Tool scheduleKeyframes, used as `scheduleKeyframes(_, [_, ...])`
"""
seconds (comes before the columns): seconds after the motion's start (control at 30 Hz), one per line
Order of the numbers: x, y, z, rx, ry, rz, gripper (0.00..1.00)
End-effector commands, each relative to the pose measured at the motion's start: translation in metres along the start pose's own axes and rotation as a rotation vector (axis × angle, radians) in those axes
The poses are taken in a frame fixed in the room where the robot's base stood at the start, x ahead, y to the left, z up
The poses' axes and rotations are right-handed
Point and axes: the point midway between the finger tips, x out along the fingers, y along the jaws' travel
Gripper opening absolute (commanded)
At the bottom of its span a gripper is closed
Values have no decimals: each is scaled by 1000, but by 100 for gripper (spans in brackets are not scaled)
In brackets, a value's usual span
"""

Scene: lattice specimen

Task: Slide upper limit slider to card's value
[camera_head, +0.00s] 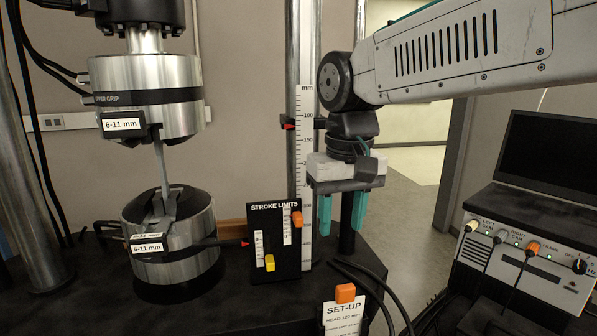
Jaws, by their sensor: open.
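The black STROKE LIMITS panel (262,215) stands upright left of centre. An orange slider knob (297,218) sits near the top of its right-hand scale. A yellow slider knob (269,263) sits low on its left-hand scale. Which knob is the upper limit is not readable. The white SET-UP card (342,318) stands at the bottom edge under an orange clip (345,293); its head line seems to read about 120 mm, and its lower lines are too small or cut off. My gripper (341,222) points down, open and empty, right of the panel and apart from both knobs.
A tall mm ruler (304,150) stands behind the panel with a red pointer (288,127). The upper grip (147,95) and lower grip (172,235) hold a lattice specimen (163,165) at left. Black cables (370,283) and a control box (530,255) lie to the right.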

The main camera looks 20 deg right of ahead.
Motion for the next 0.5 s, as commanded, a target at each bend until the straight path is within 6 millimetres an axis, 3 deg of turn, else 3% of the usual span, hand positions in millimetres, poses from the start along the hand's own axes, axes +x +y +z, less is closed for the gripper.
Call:
scheduleKeyframes(0.03, [-6,-6,-23,11,-13,1,42])
scheduleKeyframes(0.2, [-20,-20,-83,55,-38,5,42])
scheduleKeyframes(0.33, [-24,-28,-114,78,-51,7,42])
scheduleKeyframes(0.5, [-24,-32,-132,94,-57,9,42])
